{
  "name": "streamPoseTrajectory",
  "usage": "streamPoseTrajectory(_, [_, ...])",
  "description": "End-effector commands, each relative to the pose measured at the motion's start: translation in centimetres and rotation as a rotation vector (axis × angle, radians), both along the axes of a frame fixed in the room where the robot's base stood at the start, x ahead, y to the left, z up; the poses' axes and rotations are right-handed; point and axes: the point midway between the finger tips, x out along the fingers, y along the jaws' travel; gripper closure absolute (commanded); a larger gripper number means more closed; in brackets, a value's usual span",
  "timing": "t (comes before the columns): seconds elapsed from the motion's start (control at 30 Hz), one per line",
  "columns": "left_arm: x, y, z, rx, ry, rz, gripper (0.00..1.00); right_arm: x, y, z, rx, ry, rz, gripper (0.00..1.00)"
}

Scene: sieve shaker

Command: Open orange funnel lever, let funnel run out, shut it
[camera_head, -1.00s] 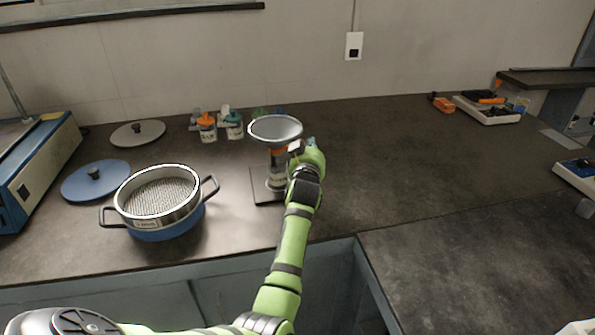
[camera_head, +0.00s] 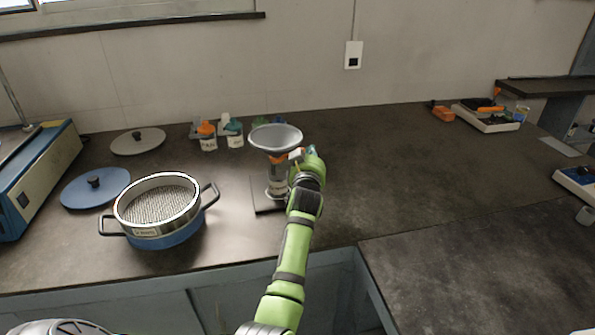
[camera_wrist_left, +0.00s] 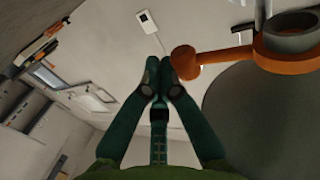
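The grey funnel (camera_head: 276,139) stands upright on a stand with a dark base plate (camera_head: 264,207). Its orange neck (camera_head: 277,158) shows below the bowl, with a container (camera_head: 276,188) beneath it. My left gripper (camera_head: 309,158) is just right of the funnel neck. In the left wrist view its two fingertips (camera_wrist_left: 159,68) are together with nothing seen between them. The orange lever (camera_wrist_left: 212,55) reaches left from the funnel neck, and its round end lies beside the right fingertip, apparently touching its outer side. Whether material flows is not visible. My right gripper is not in view.
A sieve in a blue pan (camera_head: 165,235) stands to the left, with a blue lid (camera_head: 80,191) and a grey lid (camera_head: 138,147) behind.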

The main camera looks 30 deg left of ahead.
Motion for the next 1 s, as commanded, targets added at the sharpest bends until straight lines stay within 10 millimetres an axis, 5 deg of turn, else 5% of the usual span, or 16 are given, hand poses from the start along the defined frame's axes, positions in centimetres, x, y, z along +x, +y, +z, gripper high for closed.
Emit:
streamPoseTrajectory(0.47, [-0.4, -0.1, 0.0, 0.001, 0.000, 0.001, 1.00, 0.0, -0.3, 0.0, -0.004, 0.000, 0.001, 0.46])
streamPoseTrajectory(1.0, [-6.3, -3.1, 0.3, 0.002, 0.000, 0.004, 1.00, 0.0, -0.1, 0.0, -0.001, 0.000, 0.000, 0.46])
